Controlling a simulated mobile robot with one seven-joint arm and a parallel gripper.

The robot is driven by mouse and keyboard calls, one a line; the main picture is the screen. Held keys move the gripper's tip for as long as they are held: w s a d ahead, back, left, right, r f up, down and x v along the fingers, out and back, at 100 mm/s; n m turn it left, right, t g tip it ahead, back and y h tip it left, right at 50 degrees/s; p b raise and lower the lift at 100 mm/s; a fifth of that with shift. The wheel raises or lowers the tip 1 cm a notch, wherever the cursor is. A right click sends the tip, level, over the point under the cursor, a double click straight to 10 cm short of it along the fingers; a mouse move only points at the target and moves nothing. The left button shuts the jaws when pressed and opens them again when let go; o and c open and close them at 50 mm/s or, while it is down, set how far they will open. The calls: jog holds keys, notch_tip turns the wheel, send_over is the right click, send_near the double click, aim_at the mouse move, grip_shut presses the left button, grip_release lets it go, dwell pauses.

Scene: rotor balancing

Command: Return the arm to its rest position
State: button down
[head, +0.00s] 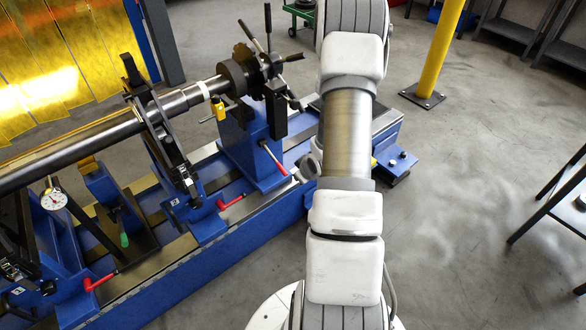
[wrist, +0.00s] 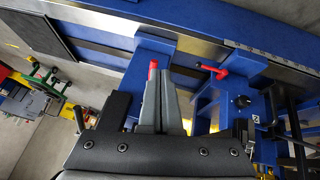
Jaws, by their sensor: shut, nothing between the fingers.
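My arm (head: 347,135) stands upright in the middle of the head view, white and silver, and runs out of the top edge. My gripper is not seen clearly in the head view. In the wrist view, my gripper (wrist: 166,92) shows as two grey fingers close together, shut and empty. The fingers show in front of the blue balancing machine (wrist: 210,50). A red tip (wrist: 153,66) shows beside the left finger's end; I cannot tell whether they touch.
The blue machine bed (head: 255,215) with a long shaft (head: 90,135) fills the left. Red-handled levers (head: 232,201) stick out from it. A yellow post (head: 440,55) stands at the back right. A dark table (head: 560,195) is at the right edge. Grey floor (head: 460,190) between is clear.

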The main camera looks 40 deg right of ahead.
jog(key=shift+s+r, duration=0.15)
jog(key=shift+s, duration=0.3)
